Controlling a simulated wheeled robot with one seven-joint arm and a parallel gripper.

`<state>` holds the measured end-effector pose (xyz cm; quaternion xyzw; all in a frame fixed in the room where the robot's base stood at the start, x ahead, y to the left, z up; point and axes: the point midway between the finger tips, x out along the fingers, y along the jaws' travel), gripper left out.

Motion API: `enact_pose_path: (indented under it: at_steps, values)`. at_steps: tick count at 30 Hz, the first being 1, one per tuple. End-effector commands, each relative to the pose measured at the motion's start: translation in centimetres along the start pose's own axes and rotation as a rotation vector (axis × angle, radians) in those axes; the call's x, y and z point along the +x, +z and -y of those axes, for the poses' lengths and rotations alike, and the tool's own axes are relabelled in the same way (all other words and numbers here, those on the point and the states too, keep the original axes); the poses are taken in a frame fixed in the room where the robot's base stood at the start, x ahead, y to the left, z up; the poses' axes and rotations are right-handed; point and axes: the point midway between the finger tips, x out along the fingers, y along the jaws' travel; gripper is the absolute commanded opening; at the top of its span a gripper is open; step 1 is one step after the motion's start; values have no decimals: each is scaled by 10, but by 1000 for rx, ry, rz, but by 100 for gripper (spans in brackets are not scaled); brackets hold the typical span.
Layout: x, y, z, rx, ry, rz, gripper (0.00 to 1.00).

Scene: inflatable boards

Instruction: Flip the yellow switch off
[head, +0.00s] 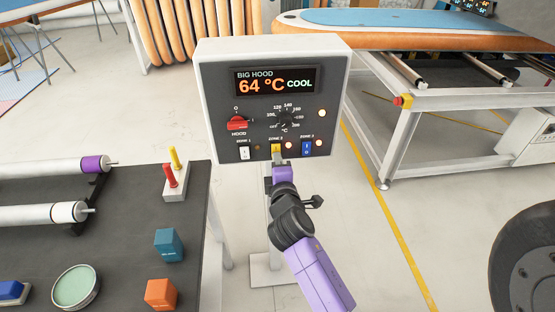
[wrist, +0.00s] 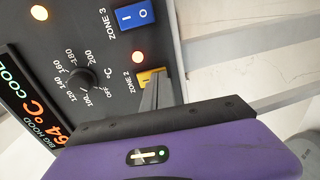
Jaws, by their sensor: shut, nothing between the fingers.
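The yellow switch (head: 276,148) is the middle one in the bottom row of the grey control panel (head: 216,100), under the label ZONE 2. In the wrist view the yellow switch (wrist: 153,75) is partly hidden by my fingers. My gripper (head: 277,162) is shut and empty, with its fingertips at the lower part of the switch. In the wrist view the closed fingers (wrist: 150,92) overlap the switch; I cannot tell whether they touch it. A lamp (wrist: 137,57) beside the switch is lit red. Its rocker position is not clear.
A white switch (head: 244,153) and a blue switch (head: 307,149) flank the yellow one. A red HOOD knob (head: 237,123) and a black dial (head: 286,119) sit above. The display (head: 274,81) reads 64 °C COOL. A dark table (head: 125,235) stands at left.

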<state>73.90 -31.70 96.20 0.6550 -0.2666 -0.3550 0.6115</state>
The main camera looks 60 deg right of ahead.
Motion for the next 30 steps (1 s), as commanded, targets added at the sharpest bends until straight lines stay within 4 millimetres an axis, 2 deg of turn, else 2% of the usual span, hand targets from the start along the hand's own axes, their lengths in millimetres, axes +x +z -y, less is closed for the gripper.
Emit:
enact_pose_path:
  at_steps: [11, 20, 22, 30]
  values:
    - [1, 0, 1, 0, 2, 0, 0]
    - [8, 0, 10, -1, 68, 0, 0]
    - [8, 0, 2, -1, 73, 0, 0]
    - [3, 0, 2, 0, 73, -1, 0]
